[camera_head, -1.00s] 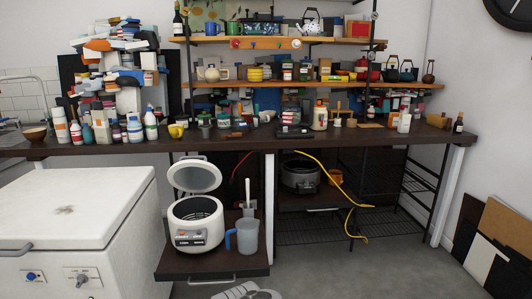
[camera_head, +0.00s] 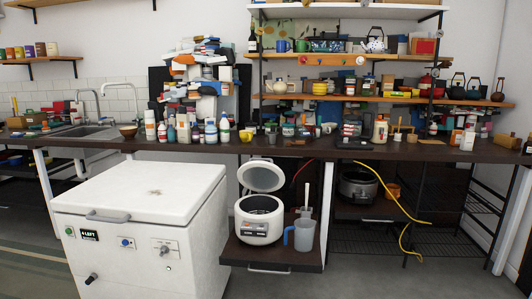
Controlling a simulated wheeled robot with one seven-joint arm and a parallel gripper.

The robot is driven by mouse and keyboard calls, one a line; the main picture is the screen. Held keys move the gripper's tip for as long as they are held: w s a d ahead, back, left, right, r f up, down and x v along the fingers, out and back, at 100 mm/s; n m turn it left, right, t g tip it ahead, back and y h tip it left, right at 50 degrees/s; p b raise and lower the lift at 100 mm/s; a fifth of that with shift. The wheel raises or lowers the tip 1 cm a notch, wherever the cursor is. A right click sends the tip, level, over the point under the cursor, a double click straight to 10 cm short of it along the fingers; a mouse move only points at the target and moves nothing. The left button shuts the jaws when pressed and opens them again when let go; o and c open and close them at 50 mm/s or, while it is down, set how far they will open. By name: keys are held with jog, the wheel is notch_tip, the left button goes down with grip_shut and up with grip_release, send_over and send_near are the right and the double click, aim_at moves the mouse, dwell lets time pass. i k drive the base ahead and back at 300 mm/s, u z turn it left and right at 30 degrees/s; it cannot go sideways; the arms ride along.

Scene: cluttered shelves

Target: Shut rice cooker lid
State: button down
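The white rice cooker (camera_head: 258,227) stands on a dark pull-out shelf (camera_head: 240,252) below the counter. Its lid (camera_head: 261,177) is raised, tilted up and back on its rear side, so the inner pot shows. A dark control panel is on its front. My gripper is not in this view.
A blue-grey jug (camera_head: 302,236) stands close to the cooker's right on the same shelf. A white chest freezer (camera_head: 150,210) is to the left. The counter (camera_head: 340,150) above is crowded. A yellow cable (camera_head: 392,198) hangs at right. Grey floor is open in front.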

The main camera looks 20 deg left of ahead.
aim_at(258, 175)
jog(key=u, duration=0.2)
jog(key=i, duration=1.7)
jog(key=u, duration=1.1)
jog(key=i, duration=0.95)
jog(key=u, duration=1)
